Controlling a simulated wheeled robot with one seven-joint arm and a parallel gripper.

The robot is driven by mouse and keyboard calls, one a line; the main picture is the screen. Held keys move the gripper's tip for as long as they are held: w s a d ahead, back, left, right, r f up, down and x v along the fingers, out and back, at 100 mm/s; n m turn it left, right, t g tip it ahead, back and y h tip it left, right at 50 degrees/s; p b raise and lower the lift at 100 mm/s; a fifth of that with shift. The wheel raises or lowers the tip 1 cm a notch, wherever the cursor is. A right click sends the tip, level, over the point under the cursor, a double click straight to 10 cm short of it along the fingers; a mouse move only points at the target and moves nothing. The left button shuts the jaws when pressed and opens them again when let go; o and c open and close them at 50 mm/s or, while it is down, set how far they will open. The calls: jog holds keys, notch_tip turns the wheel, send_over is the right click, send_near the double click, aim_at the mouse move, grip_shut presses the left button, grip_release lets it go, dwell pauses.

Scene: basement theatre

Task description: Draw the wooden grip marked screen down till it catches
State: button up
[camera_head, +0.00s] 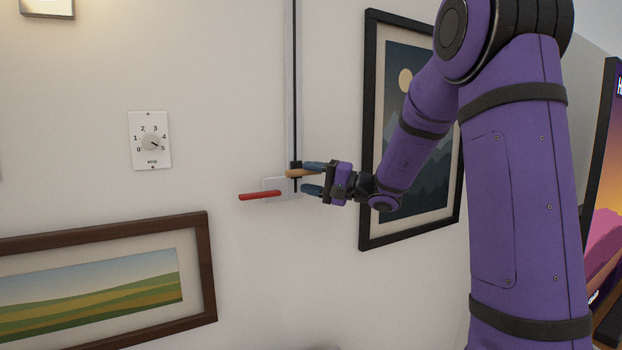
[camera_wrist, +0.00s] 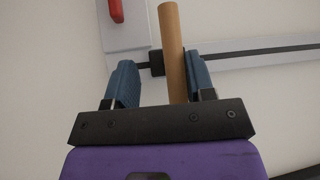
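The wooden grip (camera_head: 298,173) is a short tan bar that sticks out from a dark slider low on a vertical wall track (camera_head: 294,90). My gripper (camera_head: 310,179) is at the grip with its blue fingers one above the other. In the wrist view my gripper (camera_wrist: 161,82) is open, with the wooden grip (camera_wrist: 172,45) between its fingers. The grip lies close against the right finger, and a clear gap shows to the left finger. Whether it touches the right finger I cannot tell. No screen marking is legible.
A red handle (camera_head: 260,195) sticks out from a pale wall plate just left of the track's lower end. A dial (camera_head: 151,141) is on the wall further left. Framed pictures hang at lower left (camera_head: 206,265) and behind my arm (camera_head: 370,130).

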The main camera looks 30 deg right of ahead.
jog(key=shift+f, duration=0.1)
jog(key=v, duration=1)
jog(key=shift+s+d, duration=0.25)
jog(key=shift+d, duration=0.05)
jog(key=s+a+f+n+g+h, duration=0.2)
jog(key=s+a+n+g+h, duration=0.15)
jog(key=s+a+g, duration=1.1)
jog(key=s+f+n+t+h, duration=0.2)
jog(key=s+n+t+h, duration=0.2)
jog(key=s+h, duration=0.6)
jog(key=shift+s+a+t, duration=0.35)
jog(key=shift+s+t, duration=0.3)
jog(key=shift+t, duration=0.4)
